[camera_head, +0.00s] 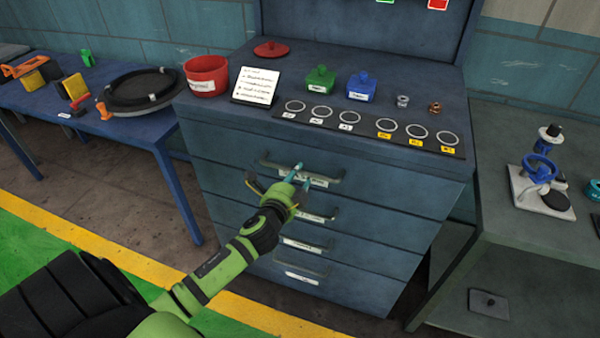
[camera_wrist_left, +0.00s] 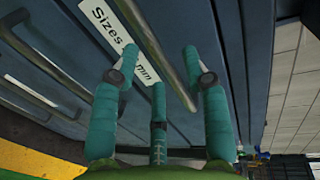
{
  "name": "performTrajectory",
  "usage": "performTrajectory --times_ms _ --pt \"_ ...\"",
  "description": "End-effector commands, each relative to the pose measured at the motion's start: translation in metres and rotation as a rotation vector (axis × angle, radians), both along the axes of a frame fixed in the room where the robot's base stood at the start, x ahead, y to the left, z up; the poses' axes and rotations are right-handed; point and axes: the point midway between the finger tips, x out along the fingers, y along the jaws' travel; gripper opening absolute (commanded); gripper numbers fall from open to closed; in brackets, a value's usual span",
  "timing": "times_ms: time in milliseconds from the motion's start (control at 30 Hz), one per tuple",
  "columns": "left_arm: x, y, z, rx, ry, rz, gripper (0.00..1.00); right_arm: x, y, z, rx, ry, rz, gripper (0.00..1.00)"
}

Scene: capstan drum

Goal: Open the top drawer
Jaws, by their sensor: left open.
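The blue-grey cabinet (camera_head: 215,120) has a stack of drawers with labelled bar handles. The top drawer (camera_head: 390,195) looks closed, its front flush with the cabinet. Its handle (camera_head: 328,182) runs across the middle of the front, partly hidden behind my left gripper (camera_head: 292,178). That gripper is open in front of the handle. In the left wrist view, its teal fingers (camera_wrist_left: 153,75) are spread apart, with the handle bar (camera_wrist_left: 165,55) passing between them in the picture. I cannot tell whether they touch it. A white label (camera_wrist_left: 120,35) shows beside the bar. My right gripper is not in view.
On the cabinet top are a red bucket (camera_head: 206,76), a note card (camera_head: 255,86), green (camera_head: 320,78) and blue (camera_head: 362,86) pieces and a strip of rings (camera_head: 367,126). A blue table (camera_head: 150,130) stands left, a grey bench (camera_head: 530,245) right.

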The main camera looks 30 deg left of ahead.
Motion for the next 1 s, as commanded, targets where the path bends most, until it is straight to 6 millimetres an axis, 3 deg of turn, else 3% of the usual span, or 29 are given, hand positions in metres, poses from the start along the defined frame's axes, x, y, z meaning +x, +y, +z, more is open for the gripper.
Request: performTrajectory --times_ms 200,533,567,667,1000 --pt "0.023 0.005 -0.005 -0.003 -0.001 0.000 0.46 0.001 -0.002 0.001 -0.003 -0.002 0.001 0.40" --pt "0.027 0.006 -0.006 -0.004 0.001 0.000 0.46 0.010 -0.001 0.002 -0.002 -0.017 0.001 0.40" --pt "0.027 0.006 -0.006 -0.004 0.001 0.000 0.42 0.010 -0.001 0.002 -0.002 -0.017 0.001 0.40" --pt "0.026 0.006 -0.006 -0.004 0.001 0.000 0.02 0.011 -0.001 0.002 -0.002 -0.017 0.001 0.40" --pt "0.025 0.006 -0.006 -0.005 0.002 0.000 0.00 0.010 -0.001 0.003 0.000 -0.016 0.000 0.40"
